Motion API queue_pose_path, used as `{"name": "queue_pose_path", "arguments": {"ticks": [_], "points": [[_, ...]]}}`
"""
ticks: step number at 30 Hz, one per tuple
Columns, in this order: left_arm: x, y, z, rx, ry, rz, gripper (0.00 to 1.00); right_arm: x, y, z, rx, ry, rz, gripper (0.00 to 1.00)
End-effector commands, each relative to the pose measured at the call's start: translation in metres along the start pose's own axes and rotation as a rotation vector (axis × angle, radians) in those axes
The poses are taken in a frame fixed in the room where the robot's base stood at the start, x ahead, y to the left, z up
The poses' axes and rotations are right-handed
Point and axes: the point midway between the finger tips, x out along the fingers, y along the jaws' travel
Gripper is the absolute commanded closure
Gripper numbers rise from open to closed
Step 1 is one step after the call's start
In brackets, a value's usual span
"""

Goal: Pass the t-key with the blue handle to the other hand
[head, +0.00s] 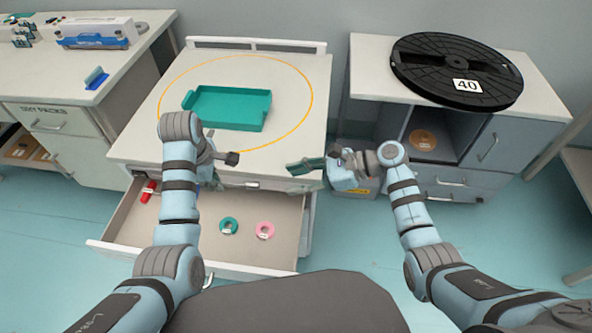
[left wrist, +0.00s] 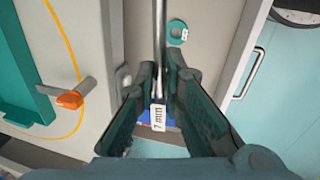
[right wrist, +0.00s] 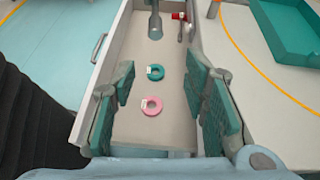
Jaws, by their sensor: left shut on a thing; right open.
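The t-key (left wrist: 160,30) is between the fingers of my left gripper (left wrist: 161,78). Its blue handle (left wrist: 144,118) with a white 7 mm label shows between the fingers in the left wrist view. Its metal shaft points away from that camera. In the head view the dark socket end of the t-key (head: 232,158) sticks out to the right of my left gripper (head: 211,172). In the right wrist view this end (right wrist: 155,24) faces my right gripper (right wrist: 158,85). My right gripper (head: 312,162) is open and empty, to the right of the key and apart from it.
The open drawer (head: 265,205) below holds a teal ring (head: 228,226), a pink ring (head: 265,230) and a red-handled tool (head: 148,191). A teal tray (head: 228,108) sits on the cabinet top. Space between the grippers is clear.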

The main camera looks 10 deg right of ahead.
Motion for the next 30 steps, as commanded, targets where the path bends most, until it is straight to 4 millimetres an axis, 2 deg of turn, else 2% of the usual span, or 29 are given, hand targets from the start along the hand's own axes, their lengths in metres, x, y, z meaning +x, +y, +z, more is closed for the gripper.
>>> {"name": "queue_pose_path", "arguments": {"ticks": [1,3,7,15,21,30], "points": [[0.000,0.000,0.000,0.000,0.000,0.000,1.00,-0.004,-0.001,0.014,0.011,-0.025,0.017,0.59],[0.000,0.000,0.000,0.000,0.000,0.000,1.00,-0.006,0.000,0.027,0.026,-0.048,0.038,0.59],[0.000,0.000,0.000,0.000,0.000,0.000,1.00,0.006,0.002,0.035,0.035,-0.062,0.049,0.59],[0.000,0.000,0.000,0.000,0.000,0.000,1.00,0.070,0.005,0.037,0.037,-0.060,0.049,0.59],[0.000,0.000,0.000,0.000,0.000,0.000,1.00,0.105,0.006,0.039,0.036,-0.058,0.047,0.59],[0.000,0.000,0.000,0.000,0.000,0.001,1.00,0.112,0.006,0.038,0.033,-0.055,0.045,0.59]]}}
